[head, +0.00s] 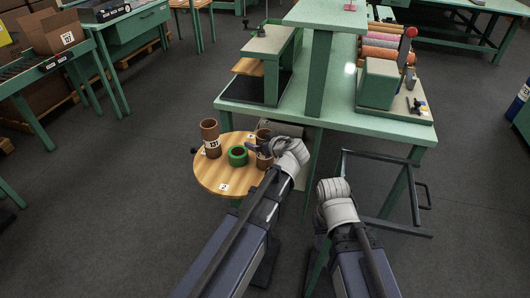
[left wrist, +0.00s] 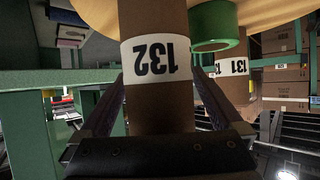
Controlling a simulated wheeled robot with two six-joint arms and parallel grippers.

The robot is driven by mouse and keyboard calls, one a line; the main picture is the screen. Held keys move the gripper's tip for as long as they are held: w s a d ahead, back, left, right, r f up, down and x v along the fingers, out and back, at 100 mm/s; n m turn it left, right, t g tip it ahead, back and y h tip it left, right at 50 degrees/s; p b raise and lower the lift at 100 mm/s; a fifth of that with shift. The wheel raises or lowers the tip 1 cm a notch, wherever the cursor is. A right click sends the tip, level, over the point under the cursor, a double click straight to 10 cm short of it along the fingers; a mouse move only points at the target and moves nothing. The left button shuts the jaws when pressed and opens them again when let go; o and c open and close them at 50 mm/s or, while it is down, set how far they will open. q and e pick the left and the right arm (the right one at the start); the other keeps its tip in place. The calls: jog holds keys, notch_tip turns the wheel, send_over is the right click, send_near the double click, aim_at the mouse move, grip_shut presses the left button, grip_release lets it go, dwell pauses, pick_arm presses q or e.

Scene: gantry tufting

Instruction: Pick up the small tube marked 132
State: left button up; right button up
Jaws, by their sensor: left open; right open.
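The tube marked 132 is a brown cylinder with a white label. It fills the middle of the left wrist view (left wrist: 157,60), where its label appears upside down. In the head view the tube (head: 263,136) stands at the right of a round wooden table (head: 205,180). My left gripper (head: 258,149) is at this tube. In the left wrist view its open fingers lie on both sides of the tube; contact cannot be told. My right arm's pale wrist (head: 336,198) is to the right, away from the tubes; its fingers are hard to make out.
A green ring (head: 238,156) stands close left of the tube. A brown tube marked 131 (head: 210,138) stands farther left. A green workbench (head: 310,105) with thread spools (head: 381,42) is behind. Open floor lies left.

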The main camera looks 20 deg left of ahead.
pick_arm(q)
jog(key=c, duration=1.3)
jog(key=shift+r, duration=0.1)
jog(key=shift+c, duration=0.2)
notch_tip(320, 180, up, 10)
jog(key=p, duration=1)
jog(key=shift+d, duration=0.15)
